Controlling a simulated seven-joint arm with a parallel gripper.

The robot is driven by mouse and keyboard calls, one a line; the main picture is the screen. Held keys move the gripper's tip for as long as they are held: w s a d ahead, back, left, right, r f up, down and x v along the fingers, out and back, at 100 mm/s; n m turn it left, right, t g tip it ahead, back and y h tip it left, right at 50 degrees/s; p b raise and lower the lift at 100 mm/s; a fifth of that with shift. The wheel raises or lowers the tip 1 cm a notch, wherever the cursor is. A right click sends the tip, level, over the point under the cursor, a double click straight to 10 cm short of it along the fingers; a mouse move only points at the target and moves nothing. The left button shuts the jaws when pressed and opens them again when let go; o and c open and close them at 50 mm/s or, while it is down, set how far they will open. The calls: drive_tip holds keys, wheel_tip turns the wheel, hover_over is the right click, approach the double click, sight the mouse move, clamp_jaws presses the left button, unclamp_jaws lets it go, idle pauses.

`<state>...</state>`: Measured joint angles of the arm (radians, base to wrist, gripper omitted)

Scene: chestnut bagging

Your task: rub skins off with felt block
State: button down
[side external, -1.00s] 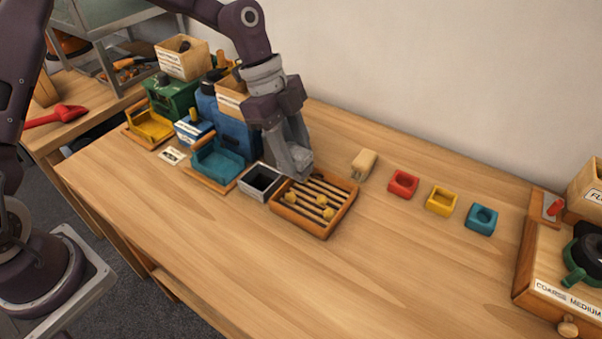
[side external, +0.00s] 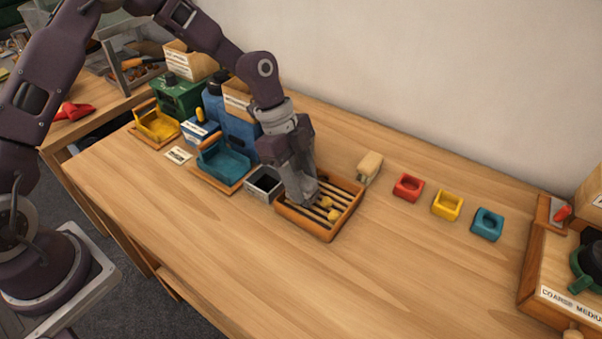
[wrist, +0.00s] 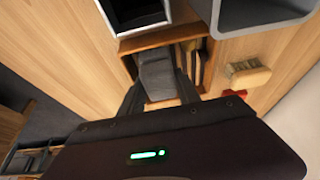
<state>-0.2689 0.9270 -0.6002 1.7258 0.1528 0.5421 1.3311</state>
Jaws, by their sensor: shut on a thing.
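My gripper (side external: 303,196) is low over the left part of a shallow wooden tray (side external: 323,237) with slats. It is shut on a grey block, which looks like the felt block (wrist: 157,75); in the wrist view it sits between the two dark fingers, inside the tray (wrist: 152,41). In the side view the fingers mostly hide the block. Small yellowish chestnuts (side external: 334,215) lie on the slats just right of the gripper. I cannot tell whether the block touches a chestnut under it.
A grey open box (side external: 264,183) stands left of the tray, near a teal scoop-like bin (side external: 224,164). A cream brush-like block (side external: 370,165) lies behind the tray. Red (side external: 408,187), yellow (side external: 447,205) and teal (side external: 487,224) holders stand right. The front table is clear.

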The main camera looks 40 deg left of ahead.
sight(312, 188)
drive_tip(key=shift+w, duration=2.4)
drive_tip(key=shift+s+d, duration=0.1)
drive_tip(key=shift+d, duration=1.4)
drive_tip(key=shift+s, duration=2.7)
drive_tip(key=shift+w+d, duration=0.1)
drive_tip(key=shift+d, duration=1.05)
drive_tip(key=shift+w+d, duration=0.35)
drive_tip(key=shift+w, duration=2.35)
drive_tip(key=shift+a, duration=1.65)
drive_tip(key=shift+s, duration=2.75)
drive_tip(key=shift+a, duration=1.45)
drive_tip(key=shift+r, duration=4.05)
drive_tip(key=shift+r, duration=0.1)
